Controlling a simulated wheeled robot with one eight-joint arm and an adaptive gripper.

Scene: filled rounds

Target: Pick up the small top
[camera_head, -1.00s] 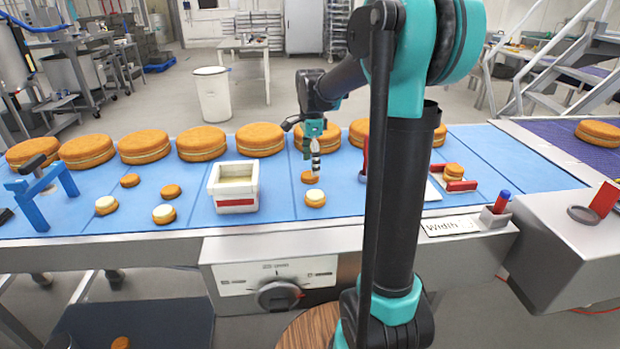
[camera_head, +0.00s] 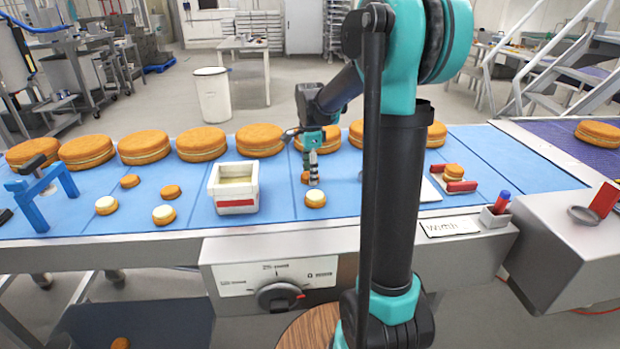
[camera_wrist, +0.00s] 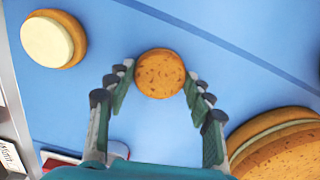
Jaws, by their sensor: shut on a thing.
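The small top (camera_wrist: 160,73) is a plain orange-brown disc on the blue belt, between my fingertips in the wrist view. In the head view a sliver of the small top (camera_head: 305,178) shows beside the fingers, the rest being hidden. My gripper (camera_head: 313,182) points straight down and is shut on the small top, with a finger at either side; it also shows in the wrist view (camera_wrist: 158,80). The top looks to be at belt level; I cannot tell whether it touches the belt. A small cream-covered round (camera_head: 315,200) sits just in front, at the upper left in the wrist view (camera_wrist: 48,40).
Large filled rounds (camera_head: 201,143) line the belt's far side. A white tub (camera_head: 237,205) stands left of my gripper. Other small tops (camera_head: 130,181) and cream-covered rounds (camera_head: 164,215) lie farther left. A small filled round (camera_head: 453,171) sits between red blocks at right.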

